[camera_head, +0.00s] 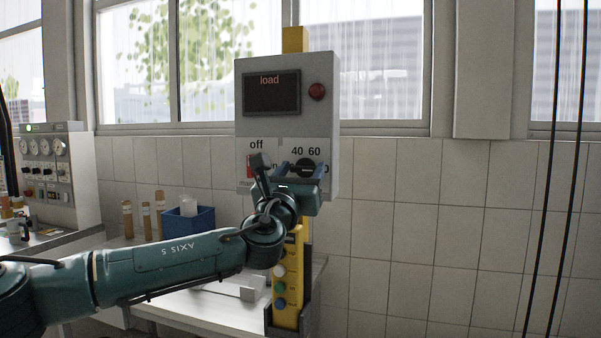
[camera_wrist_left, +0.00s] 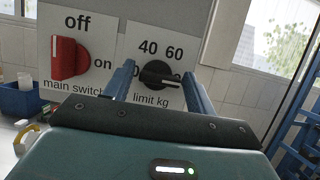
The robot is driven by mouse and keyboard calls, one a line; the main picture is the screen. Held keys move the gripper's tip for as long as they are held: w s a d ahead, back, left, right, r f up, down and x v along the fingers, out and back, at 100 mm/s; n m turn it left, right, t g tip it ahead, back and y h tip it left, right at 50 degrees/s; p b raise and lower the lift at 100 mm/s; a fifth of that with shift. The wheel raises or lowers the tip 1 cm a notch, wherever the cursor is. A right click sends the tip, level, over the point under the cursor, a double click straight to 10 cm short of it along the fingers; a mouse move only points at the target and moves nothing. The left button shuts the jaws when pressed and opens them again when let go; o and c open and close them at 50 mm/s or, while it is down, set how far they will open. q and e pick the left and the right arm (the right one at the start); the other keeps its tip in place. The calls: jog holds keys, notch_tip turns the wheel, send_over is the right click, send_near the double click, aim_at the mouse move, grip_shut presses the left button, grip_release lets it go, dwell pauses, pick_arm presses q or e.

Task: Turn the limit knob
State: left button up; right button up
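The limit knob (camera_wrist_left: 158,74) is a round black dial with a raised bar across it, on a white label marked 40, 60 and "limit kg". It also shows on the lower right of the grey control box in the head view (camera_head: 306,163). The knob's bar lies close to level, tilted slightly down to the right. My left gripper (camera_head: 300,172) is in front of the knob, its blue fingers spread apart, one on each side of it in the left wrist view. I cannot tell whether the fingertips touch the knob. My right gripper is not in view.
The box (camera_head: 328,120) has a display reading "load" (camera_head: 271,93) and a red button (camera_head: 317,91). A red main switch (camera_wrist_left: 68,60) sits left of the knob. A blue bin (camera_head: 188,222) stands on the bench to the left.

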pick_arm(q)
jog(key=c, duration=0.7)
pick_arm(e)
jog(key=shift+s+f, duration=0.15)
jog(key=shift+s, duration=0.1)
